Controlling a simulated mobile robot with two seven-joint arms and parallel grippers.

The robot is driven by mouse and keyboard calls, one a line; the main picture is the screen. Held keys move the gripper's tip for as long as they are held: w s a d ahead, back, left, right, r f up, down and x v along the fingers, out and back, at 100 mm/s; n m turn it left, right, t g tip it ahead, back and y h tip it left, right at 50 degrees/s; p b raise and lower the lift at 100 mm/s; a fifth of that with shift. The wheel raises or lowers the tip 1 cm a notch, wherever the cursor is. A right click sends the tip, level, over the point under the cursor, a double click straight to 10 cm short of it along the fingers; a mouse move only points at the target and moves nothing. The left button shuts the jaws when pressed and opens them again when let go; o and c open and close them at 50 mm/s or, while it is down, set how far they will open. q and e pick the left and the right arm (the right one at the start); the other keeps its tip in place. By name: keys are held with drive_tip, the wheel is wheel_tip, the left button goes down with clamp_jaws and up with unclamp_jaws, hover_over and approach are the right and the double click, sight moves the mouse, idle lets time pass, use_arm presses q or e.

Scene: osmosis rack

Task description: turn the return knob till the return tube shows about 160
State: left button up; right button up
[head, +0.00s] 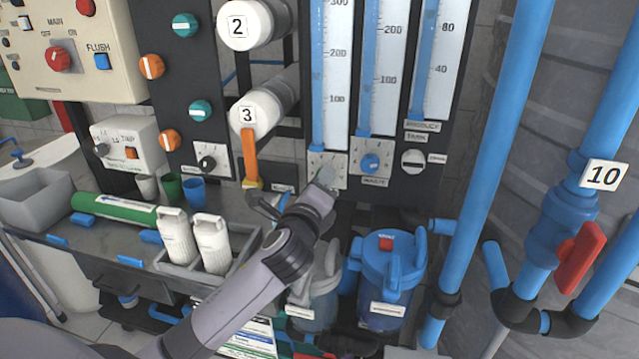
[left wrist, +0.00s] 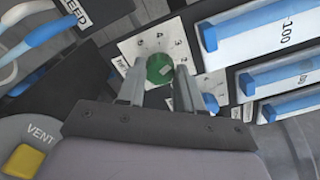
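The green knob (left wrist: 160,68), on a white numbered dial plate (left wrist: 126,47), sits between the two fingers of my left gripper (left wrist: 160,80) in the left wrist view. The fingers are apart, one on each side of it; I cannot tell whether they touch it. In the head view my left gripper (head: 325,184) reaches the dial below the leftmost tube (head: 318,85), marked 100 to 300, and mostly hides the knob. That knob's label is hidden, so I cannot read "return". A float or level in the tube cannot be made out. My right gripper is not in view.
A blue waste knob (head: 370,163) and a white knob (head: 413,160) stand close to the right. An orange lever (head: 249,155) is close to the left. Filter housings (head: 388,265) stand below, and a blue pipe (head: 490,150) runs at the right.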

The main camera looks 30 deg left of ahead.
use_arm(q)
drive_tip(key=o, duration=0.4)
drive_tip(key=shift+s, duration=0.1)
drive_tip(key=v, duration=0.7)
idle(0.5)
